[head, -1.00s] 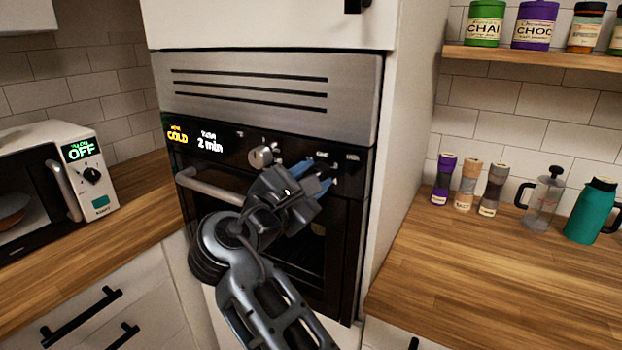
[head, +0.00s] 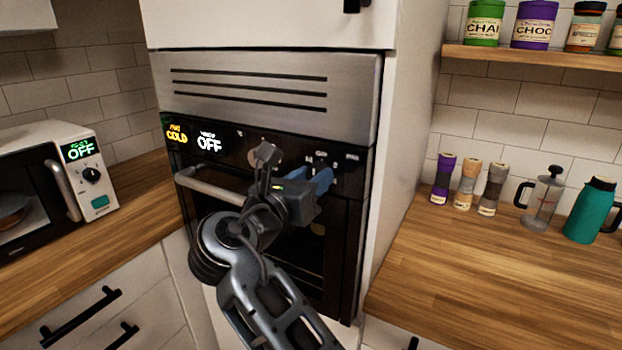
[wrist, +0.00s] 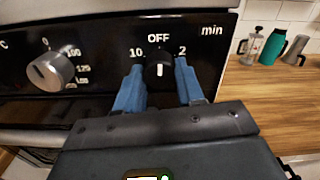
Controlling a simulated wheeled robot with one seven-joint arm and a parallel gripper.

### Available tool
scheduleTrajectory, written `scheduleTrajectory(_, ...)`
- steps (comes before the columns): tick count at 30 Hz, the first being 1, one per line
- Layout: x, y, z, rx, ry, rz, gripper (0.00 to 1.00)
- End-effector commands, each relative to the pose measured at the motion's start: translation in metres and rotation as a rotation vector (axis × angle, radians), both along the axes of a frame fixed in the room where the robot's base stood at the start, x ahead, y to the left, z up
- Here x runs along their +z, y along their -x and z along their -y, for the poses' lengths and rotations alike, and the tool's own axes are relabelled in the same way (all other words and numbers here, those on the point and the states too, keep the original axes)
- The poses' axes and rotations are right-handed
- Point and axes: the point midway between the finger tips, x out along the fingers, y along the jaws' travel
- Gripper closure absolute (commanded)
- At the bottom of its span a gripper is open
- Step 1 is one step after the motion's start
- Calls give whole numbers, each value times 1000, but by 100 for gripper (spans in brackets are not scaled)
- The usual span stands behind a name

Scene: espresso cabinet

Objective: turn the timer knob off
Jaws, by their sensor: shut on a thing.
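The timer knob (wrist: 159,70) is a black dial on the oven's control panel, under the word OFF and between the marks 10 and 2, with "min" to its right. A white line shows on its face, close to upright. My gripper (wrist: 160,78) has its two blue fingers on either side of the knob, shut on it. In the head view my gripper (head: 322,178) is at the right part of the panel and hides the knob. The oven display (head: 208,142) reads OFF in white, beside a yellow COLD.
A silver temperature knob (wrist: 50,71) sits left of the timer knob. The oven door handle (head: 210,188) runs below the panel. A microwave (head: 50,185) stands on the left counter. Shakers, a French press (head: 542,200) and a teal jug (head: 591,210) stand on the right counter.

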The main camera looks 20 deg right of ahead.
Motion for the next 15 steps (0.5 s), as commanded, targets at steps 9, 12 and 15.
scheduleTrajectory(9,-3,1,-1,0,46,-52,93)
scheduleTrajectory(12,-3,1,-1,0,49,-55,93)
scheduleTrajectory(15,-3,1,-1,0,49,-55,93)
